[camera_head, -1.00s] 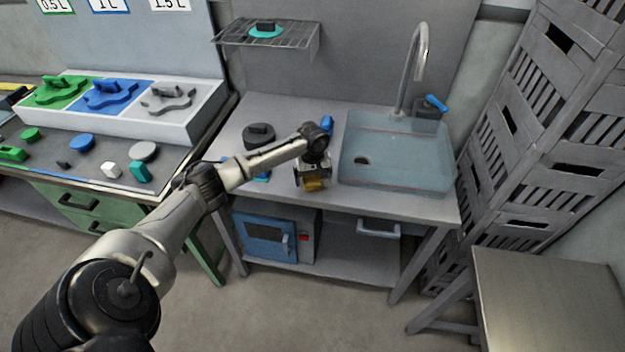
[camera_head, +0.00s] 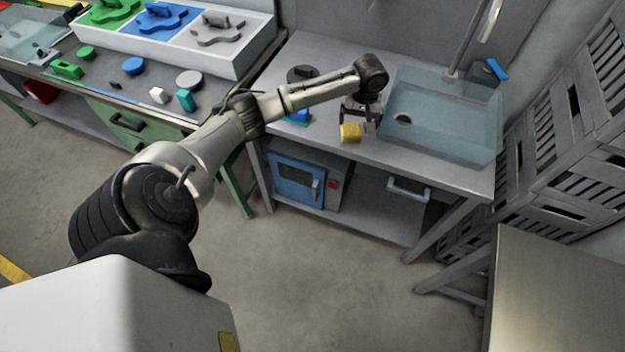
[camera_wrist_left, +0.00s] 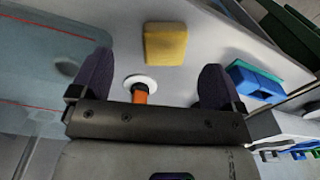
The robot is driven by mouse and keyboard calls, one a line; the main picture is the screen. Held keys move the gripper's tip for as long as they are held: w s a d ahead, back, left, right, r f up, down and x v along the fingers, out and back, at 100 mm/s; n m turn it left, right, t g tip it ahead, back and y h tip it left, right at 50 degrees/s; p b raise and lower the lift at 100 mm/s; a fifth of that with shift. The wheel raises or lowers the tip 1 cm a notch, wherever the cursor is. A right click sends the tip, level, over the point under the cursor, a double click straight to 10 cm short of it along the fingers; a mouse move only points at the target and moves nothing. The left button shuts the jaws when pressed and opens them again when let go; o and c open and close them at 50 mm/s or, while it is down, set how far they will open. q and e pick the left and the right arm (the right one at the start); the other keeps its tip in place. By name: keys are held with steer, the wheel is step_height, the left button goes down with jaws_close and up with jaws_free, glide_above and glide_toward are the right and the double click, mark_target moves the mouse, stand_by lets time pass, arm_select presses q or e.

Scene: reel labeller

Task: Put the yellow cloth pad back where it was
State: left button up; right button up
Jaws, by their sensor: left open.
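The yellow cloth pad (camera_head: 350,133) lies on the grey counter (camera_head: 425,168), left of the sink and near the front edge. In the left wrist view the pad (camera_wrist_left: 165,45) lies beyond the fingertips, apart from both fingers. My left gripper (camera_head: 366,114) is close beside the pad, just left of the sink. In the wrist view its two dark fingers (camera_wrist_left: 156,82) are spread wide with nothing gripped. My right gripper is not in view.
A white disc with an orange stem (camera_wrist_left: 140,84) shows between the fingers. A blue item (camera_wrist_left: 256,82) lies right of the pad. The pale blue sink (camera_head: 440,118) is right of the gripper. A dark round object (camera_head: 302,74) stands behind my arm.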

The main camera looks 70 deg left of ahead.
arm_select(q)
steer(key=s+d+f+m+t, duration=0.1)
steer(key=s+d+f+m, duration=0.5)
steer(key=d, duration=0.5)
steer(key=s+d+f+m, duration=0.4)
steer(key=s+d+f, duration=0.3)
steer(key=d, duration=0.5)
steer(key=s+d+r+m+t, duration=0.1)
steer(key=s+d+m, duration=0.1)
steer(key=s+d, duration=0.2)
steer(key=s+d+r+m+t, duration=0.1)
steer(key=s+d, duration=0.4)
steer(key=s, duration=0.5)
steer(key=shift+s+r+m+t+h, duration=0.3)
steer(key=shift+s+r+m+t, duration=0.1)
steer(key=shift+r+m, duration=0.25)
